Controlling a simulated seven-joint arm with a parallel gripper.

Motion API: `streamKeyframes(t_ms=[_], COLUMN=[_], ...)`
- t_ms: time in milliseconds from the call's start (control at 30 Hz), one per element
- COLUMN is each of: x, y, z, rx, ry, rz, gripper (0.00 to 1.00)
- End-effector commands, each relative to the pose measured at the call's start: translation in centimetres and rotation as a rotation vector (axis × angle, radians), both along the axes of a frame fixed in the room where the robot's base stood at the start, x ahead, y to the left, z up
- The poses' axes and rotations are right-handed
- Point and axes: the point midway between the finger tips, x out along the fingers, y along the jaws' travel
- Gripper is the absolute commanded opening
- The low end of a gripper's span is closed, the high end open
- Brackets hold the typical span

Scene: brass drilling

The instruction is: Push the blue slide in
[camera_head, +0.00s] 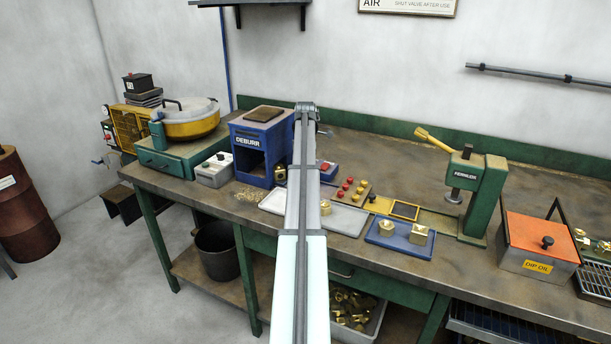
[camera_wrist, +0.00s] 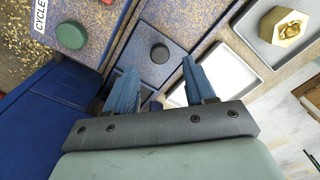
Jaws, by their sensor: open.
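A flat blue-grey plate with a round black knob (camera_wrist: 160,53) shows in the wrist view; it looks like the blue slide (camera_wrist: 143,42). My gripper (camera_wrist: 158,68) is open and empty, with blue fingers on either side of the plate's near part. The knob shows between and just beyond the fingertips; I cannot tell the height gap or any contact. In the head view the blue DEBURR machine (camera_head: 248,156) stands left of my arm. My arm hides its right side there, and I cannot make out the slide or my fingers.
A green button (camera_wrist: 71,35) beside a CYCLE label lies left of the plate. A pale tray (camera_wrist: 228,75) is to the right, and another holds a brass hex part (camera_wrist: 283,24). A blue tray (camera_head: 395,245) with brass parts and the green FERRULE press (camera_head: 487,195) stand further right.

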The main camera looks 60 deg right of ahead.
Motion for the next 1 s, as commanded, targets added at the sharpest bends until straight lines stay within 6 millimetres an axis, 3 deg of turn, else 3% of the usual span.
streamKeyframes(t_ms=[100,300,733,1000], x=[0.0,0.0,0.0,0.0], y=[0.1,0.0,0.0,0.0], z=[-2.0,-3.9,-4.6,-4.6], rx=[0.001,0.0,0.0,0.0], ry=[0.001,0.0,0.0,0.0], rz=[0.0,0.0,0.0,0.0], gripper=[0.54,0.54,0.54,0.3])
